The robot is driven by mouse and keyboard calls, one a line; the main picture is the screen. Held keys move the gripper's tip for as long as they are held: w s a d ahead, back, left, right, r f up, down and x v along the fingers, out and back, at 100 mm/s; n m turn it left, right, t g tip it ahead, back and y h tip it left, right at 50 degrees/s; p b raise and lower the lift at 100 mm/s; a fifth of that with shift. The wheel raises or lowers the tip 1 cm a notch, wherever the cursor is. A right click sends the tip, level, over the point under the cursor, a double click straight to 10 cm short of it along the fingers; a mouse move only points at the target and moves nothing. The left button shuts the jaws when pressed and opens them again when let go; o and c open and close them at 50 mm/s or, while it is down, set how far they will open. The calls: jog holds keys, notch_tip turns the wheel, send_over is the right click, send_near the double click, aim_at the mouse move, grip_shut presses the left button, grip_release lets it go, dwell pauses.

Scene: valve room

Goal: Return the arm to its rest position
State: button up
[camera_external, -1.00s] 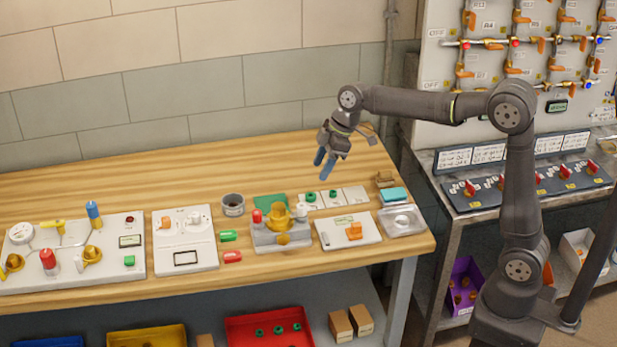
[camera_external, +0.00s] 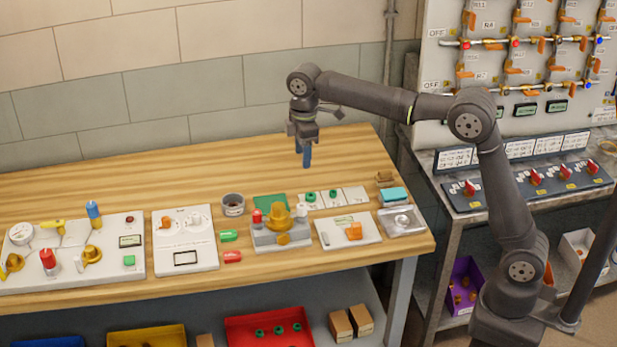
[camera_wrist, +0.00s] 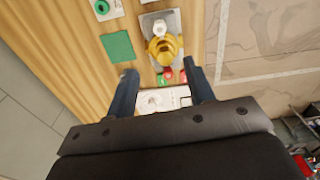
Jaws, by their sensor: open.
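My gripper (camera_external: 304,158) hangs pointing down above the rear part of the wooden bench (camera_external: 150,185). Its blue fingers hold nothing. In the wrist view my gripper (camera_wrist: 160,88) shows its two fingers spread apart with a gap between them. My arm reaches left from its base at the right, with the elbow bent high. A yellow valve on a grey block (camera_external: 281,226) stands on the bench in front of and below the gripper. It also shows beyond the fingertips in the wrist view (camera_wrist: 163,48).
A grey cup (camera_external: 232,204), a green square (camera_external: 270,203) and panels with valves (camera_external: 75,255) stand on the bench. A white plate with an orange handle (camera_external: 347,232) is at the right. A valve wall (camera_external: 520,70) rises behind my arm. The bench's rear left is clear.

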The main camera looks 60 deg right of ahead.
aim_at(302, 206)
notch_tip(302, 206, down, 17)
jog(key=shift+w+a+f, duration=0.15)
jog(key=shift+f, duration=0.05)
jog(key=shift+m, duration=1.8)
jog(key=shift+n, duration=1.1)
jog(key=shift+r+n, duration=0.3)
jog(key=shift+n, duration=0.1)
notch_tip(302, 206, up, 14)
jog(key=shift+n, duration=0.3)
